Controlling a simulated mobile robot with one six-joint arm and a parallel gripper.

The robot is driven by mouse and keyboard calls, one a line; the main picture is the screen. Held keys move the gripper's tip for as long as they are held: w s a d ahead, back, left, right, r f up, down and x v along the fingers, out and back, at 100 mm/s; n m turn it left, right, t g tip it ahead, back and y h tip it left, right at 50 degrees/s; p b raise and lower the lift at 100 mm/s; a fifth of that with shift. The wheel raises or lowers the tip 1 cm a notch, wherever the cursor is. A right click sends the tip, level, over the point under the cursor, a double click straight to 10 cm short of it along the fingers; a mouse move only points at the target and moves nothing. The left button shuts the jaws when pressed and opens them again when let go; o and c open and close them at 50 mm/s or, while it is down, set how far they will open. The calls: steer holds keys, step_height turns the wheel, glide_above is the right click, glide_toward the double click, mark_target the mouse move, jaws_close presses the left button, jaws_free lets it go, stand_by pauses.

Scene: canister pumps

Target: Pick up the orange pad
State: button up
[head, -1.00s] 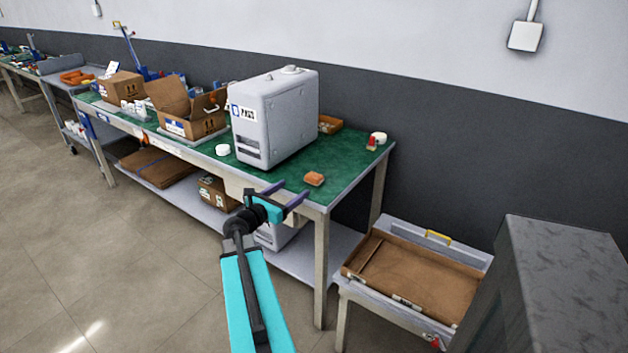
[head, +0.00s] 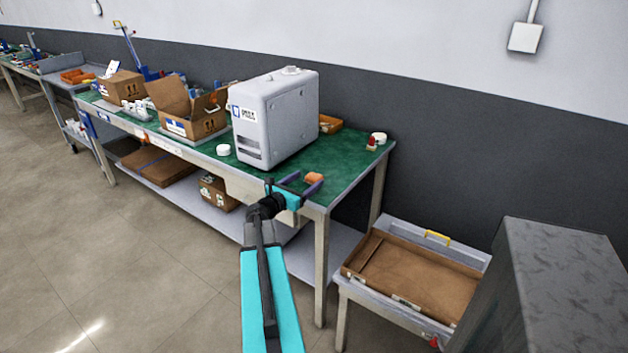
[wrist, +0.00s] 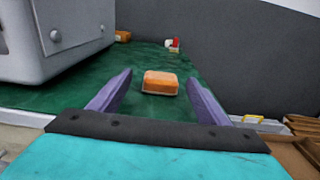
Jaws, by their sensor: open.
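The orange pad (head: 314,178) lies on the green bench top near its front right corner. In the wrist view the orange pad (wrist: 160,83) is a small rounded block, centred ahead of my fingers. My gripper (head: 297,182) is open, with its two purple fingers pointing toward the pad at the bench's front edge. In the wrist view my gripper (wrist: 158,88) has a finger on each side of the pad's line, with nothing held. The pad appears just beyond or level with the fingertips; I cannot tell the exact gap.
A large grey canister machine (head: 278,115) stands left of the pad on the green bench (head: 345,158). A white roll (head: 379,138) and an orange bin (head: 330,124) sit toward the back. An open case (head: 415,275) lies to the right, beside a dark grey block (head: 560,290).

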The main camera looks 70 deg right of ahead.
mark_target(314, 176)
steer(key=shift+d, duration=0.1)
steer(key=shift+p+x, duration=0.75)
steer(key=shift+x, duration=1.8)
steer(key=shift+s+f, duration=0.1)
steer(key=shift+s, duration=0.05)
steer(key=c, duration=1.1)
steer(key=shift+c, duration=0.2)
step_height(314, 176, up, 18)
steer(key=b, duration=0.1)
